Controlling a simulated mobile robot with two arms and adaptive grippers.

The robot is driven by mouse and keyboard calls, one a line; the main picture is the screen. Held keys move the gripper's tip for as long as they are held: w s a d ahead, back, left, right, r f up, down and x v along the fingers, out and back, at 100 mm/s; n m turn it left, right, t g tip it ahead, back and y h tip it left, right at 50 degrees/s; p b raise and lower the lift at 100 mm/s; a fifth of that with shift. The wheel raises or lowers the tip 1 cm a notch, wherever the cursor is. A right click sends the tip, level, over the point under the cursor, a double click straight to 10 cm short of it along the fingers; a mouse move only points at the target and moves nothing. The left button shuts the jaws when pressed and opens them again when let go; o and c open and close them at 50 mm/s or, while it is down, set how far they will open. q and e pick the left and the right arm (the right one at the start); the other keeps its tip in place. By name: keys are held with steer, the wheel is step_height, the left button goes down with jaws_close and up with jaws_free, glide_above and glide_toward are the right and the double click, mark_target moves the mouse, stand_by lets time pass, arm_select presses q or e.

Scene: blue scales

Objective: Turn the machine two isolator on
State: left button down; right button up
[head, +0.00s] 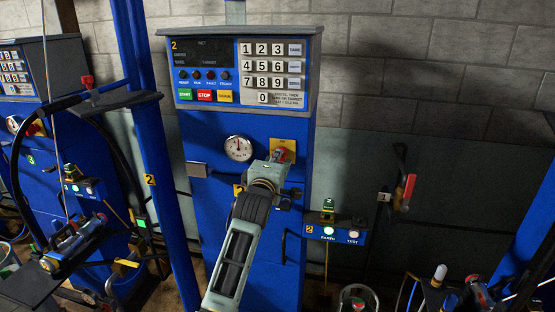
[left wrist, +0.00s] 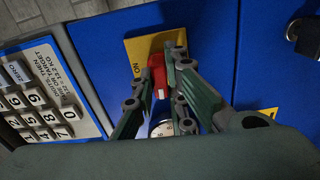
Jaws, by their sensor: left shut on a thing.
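The machine two isolator is a red knob (head: 281,153) on a yellow plate (head: 290,146), on the blue front of machine two (head: 215,135), right of the round dial. In the left wrist view the knob (left wrist: 158,76) lies between my left gripper's two fingers, across the plate (left wrist: 140,45). A white mark shows at its lower end, and "ON" is printed near the plate's left edge. My left gripper (head: 272,166) is at the isolator and shut on the knob; it partly hides the knob in the head view. My right gripper is not in view.
Machine two's keypad and display panel (head: 240,75) is above the isolator. A small blue box (head: 336,235) with lamps juts out at lower right. A blue post (head: 160,150) stands at left. A red-handled lever (head: 407,187) is on the wall at right.

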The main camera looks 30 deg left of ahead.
arm_select(q)
steer(key=shift+d+r+m+p, duration=0.1)
steer(key=shift+m+p, duration=1.3)
steer(key=shift+m, duration=2.9)
steer(key=shift+d+r+m+p, duration=0.1)
steer(key=shift+m+p, duration=1.3)
steer(key=shift+m, duration=2.9)
steer(key=shift+f, duration=0.1)
steer(key=c, duration=1.8)
jaws_free()
steer(key=shift+o, duration=0.2)
